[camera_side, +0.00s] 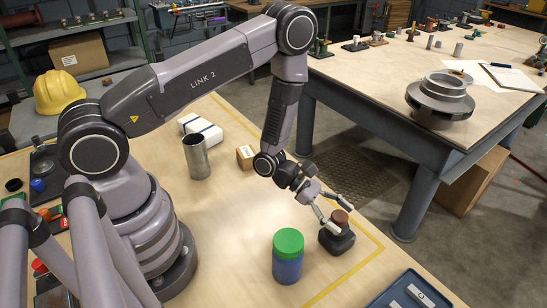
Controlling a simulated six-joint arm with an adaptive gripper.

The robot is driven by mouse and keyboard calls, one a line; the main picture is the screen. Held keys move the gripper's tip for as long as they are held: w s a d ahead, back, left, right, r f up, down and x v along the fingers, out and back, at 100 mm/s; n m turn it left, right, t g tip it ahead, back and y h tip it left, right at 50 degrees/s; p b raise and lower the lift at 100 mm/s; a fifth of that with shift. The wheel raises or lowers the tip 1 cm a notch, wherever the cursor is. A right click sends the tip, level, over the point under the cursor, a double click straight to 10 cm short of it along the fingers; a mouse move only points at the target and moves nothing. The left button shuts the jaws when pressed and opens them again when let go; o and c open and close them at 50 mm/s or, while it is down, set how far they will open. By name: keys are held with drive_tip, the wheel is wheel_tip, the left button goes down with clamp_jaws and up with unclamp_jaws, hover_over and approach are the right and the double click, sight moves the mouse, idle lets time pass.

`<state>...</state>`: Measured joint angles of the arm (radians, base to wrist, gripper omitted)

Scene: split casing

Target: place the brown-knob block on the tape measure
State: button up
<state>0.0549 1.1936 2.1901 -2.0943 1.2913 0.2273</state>
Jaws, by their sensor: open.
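A brown round knob (340,216) stands on top of a dark, rounded body (337,240) on the wooden table, near the yellow line. I cannot tell whether the dark body is all part of the brown-knob block or a separate thing under it. My gripper (341,216) is open and tilted down, with its fingertips on either side of the knob or very close to it. Contact cannot be judged from this view. I cannot clearly make out a separate tape measure.
A blue jar with a green lid (288,258) stands left of the dark body. A metal cylinder (197,158), a small cardboard box (246,157) and a white-blue box (203,131) stand farther back. A blue tray (376,304) lies at the lower right. The table's middle is clear.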

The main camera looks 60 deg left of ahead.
drive_tip(key=shift+a+r, duration=0.25)
drive_tip(key=v, duration=1.1)
drive_tip(key=s+d+r+m+g+y, duration=0.1)
drive_tip(key=s+r+m+g, duration=0.25)
drive_tip(key=r+m, duration=0.45)
drive_tip(key=s+d+r+m+g+y, duration=0.1)
drive_tip(key=s+r+m+g, duration=0.3)
drive_tip(key=r, duration=0.6)
drive_tip(key=s+a+r+m+t+y, duration=0.8)
drive_tip(key=s+a+r+m+y, duration=0.2)
drive_tip(key=s+r, duration=0.1)
drive_tip(key=shift+a+r, duration=0.15)
drive_tip(key=shift+r, duration=0.1)
